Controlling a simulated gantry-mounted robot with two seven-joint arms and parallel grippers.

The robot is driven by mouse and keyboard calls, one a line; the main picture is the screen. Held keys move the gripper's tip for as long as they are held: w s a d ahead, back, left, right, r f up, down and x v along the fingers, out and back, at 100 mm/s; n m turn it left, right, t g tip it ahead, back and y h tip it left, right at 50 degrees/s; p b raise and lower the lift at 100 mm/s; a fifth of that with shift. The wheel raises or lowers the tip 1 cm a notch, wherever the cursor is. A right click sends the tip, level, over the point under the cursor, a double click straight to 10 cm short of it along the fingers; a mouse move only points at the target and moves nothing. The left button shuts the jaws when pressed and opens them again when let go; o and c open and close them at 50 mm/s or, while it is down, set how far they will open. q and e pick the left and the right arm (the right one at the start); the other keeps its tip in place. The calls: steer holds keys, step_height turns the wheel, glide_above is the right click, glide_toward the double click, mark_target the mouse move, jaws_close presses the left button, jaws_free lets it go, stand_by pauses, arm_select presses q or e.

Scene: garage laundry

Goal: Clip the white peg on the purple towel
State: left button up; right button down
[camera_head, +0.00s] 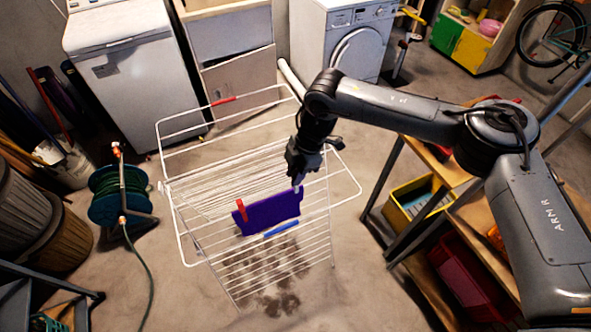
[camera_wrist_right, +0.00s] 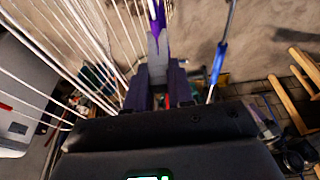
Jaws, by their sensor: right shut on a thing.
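The purple towel (camera_head: 268,213) hangs over the bars of the white drying rack (camera_head: 178,236). My right gripper (camera_head: 297,178) is above the towel's upper right corner, shut on the white peg (camera_head: 298,189). In the right wrist view the peg (camera_wrist_right: 156,58) looks grey-white and points out between the fingers (camera_wrist_right: 159,82). Its tip overlaps the narrow visible strip of towel (camera_wrist_right: 159,20). I cannot tell whether its jaws grip the cloth. My left gripper is not in view.
A red peg (camera_head: 241,210) is at the towel's left side, and a blue peg (camera_head: 281,229) lies along its lower edge. Another red piece (camera_head: 223,101) is on the rack's far bar. A wooden shelf (camera_head: 418,164) with bins stands right; a hose reel (camera_head: 119,195) stands left.

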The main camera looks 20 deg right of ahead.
steer(key=shift+f, duration=2.05)
steer(key=c, duration=0.9)
jaws_free()
steer(key=shift+r, duration=0.15)
